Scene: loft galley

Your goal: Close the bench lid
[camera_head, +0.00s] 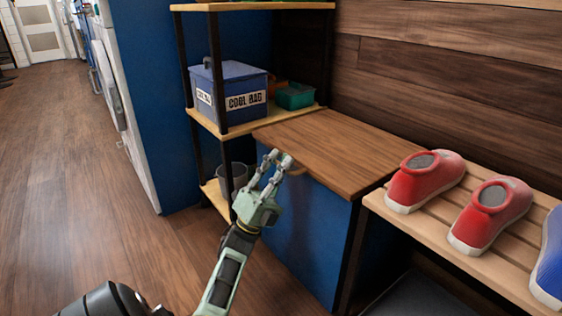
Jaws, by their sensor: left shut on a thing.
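The bench is a blue box (305,225) with a brown wooden lid (335,145). The lid lies roughly flat over the box, and I cannot make out a clear gap beneath it. My left gripper (279,157) is at the lid's front edge, left of its middle. Its fingers are shut on a small wooden handle at that edge, which they mostly hide. My right gripper is not in view.
A shelf (228,127) with a blue cool bag (230,92) and a green box (295,96) stands left of the bench. A slatted rack (420,227) with red shoes (425,180) adjoins it at right. The floor (100,190) at left is clear.

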